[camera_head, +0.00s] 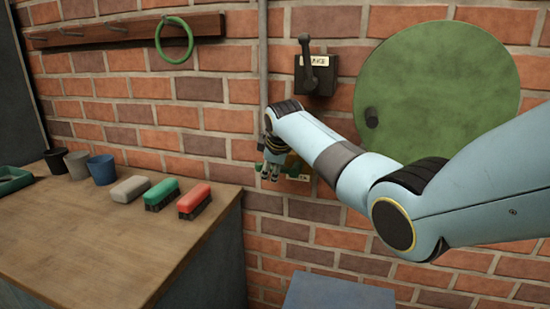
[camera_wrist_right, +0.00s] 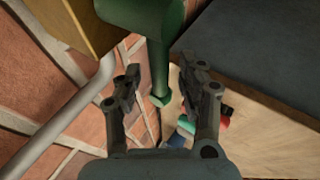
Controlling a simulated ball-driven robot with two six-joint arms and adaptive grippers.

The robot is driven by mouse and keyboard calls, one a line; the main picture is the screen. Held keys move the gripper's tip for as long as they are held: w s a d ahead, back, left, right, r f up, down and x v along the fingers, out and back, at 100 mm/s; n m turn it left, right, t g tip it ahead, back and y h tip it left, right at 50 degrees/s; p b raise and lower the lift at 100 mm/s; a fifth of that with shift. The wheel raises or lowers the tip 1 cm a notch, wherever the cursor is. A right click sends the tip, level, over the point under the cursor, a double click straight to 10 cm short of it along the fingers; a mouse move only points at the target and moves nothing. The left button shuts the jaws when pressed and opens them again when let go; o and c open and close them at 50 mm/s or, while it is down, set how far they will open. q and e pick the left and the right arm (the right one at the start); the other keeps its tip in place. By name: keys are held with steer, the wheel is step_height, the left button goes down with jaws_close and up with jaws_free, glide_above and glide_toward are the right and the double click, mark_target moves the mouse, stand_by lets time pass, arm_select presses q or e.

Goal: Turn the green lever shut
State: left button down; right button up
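The green lever (camera_wrist_right: 157,62) hangs from a green body at the top of the right wrist view, its rounded end between my right gripper's fingers. My right gripper (camera_wrist_right: 160,84) is open, one finger on each side of the lever, with gaps visible. In the head view my right gripper (camera_head: 270,172) is at the brick wall, below the black lever box, and covers most of the green lever; only bits of green show around it. My left gripper is not in view.
A black lever on a box (camera_head: 314,75) is on the wall above my gripper. A round green cover (camera_head: 440,80) is to the right. A grey pipe (camera_head: 263,60) runs down the wall. A bench (camera_head: 90,235) with brushes and cups stands at left.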

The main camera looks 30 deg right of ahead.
steer(key=v, duration=1.1)
steer(key=s+a+f+g+b, duration=0.1)
steer(key=s+f+g, duration=0.1)
steer(key=s+f, duration=0.9)
steer(key=s+a+f+m+g, duration=0.15)
steer(key=s+f, duration=0.55)
steer(key=f, duration=0.8)
steer(key=s+f+n+g+b, duration=0.1)
steer(key=s+f+g, duration=0.2)
steer(key=s+f, duration=0.8)
steer(key=s+a+f+m, duration=0.1)
steer(key=s+f+m, duration=0.1)
steer(key=s+f, duration=0.5)
steer(key=s+a+f+m+y, duration=0.1)
steer(key=s+f+m, duration=0.2)
steer(key=s+f, duration=0.4)
steer(key=s+a+f+m, duration=0.1)
steer(key=s+f+m, duration=0.2)
steer(key=s, duration=1.4)
step_height(320, 180, down, 4)
steer(key=shift+s+y+b, duration=0.25)
steer(key=shift+y+b, duration=0.05)
steer(key=shift+y, duration=0.1)
